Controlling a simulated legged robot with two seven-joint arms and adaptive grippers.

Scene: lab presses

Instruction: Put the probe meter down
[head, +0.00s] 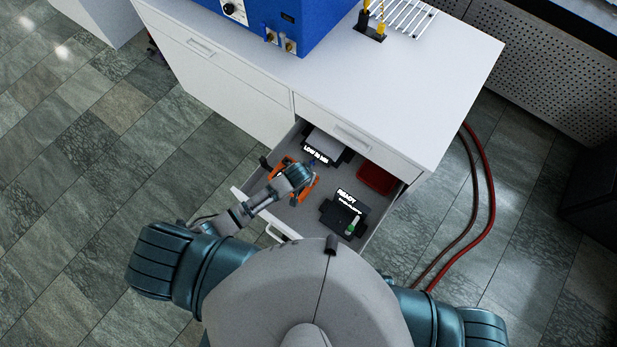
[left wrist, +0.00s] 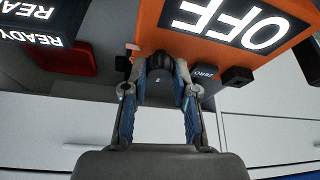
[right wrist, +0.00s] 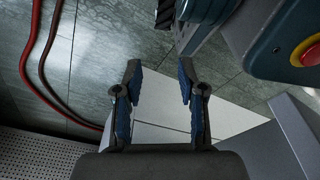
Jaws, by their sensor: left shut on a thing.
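The probe meter (left wrist: 225,50) is an orange box with a lit black OFF display, a ZERO label and dark knobs. In the left wrist view my left gripper (left wrist: 160,72) is closed around a black knob on its near side. In the head view the meter's orange edges (head: 312,191) show around my left gripper (head: 296,180), at the left part of the open drawer (head: 300,222). I cannot tell whether the meter touches the drawer floor. My right gripper (right wrist: 160,78) is open and empty above the floor, outside the head view.
The drawer also holds a black device reading READY (head: 345,200) with a green-tipped item, a dark device with a lit label (head: 316,154) and a red tray (head: 376,180). A blue machine (head: 270,20) stands on the white cabinet. Red hoses (head: 485,190) run down at the right.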

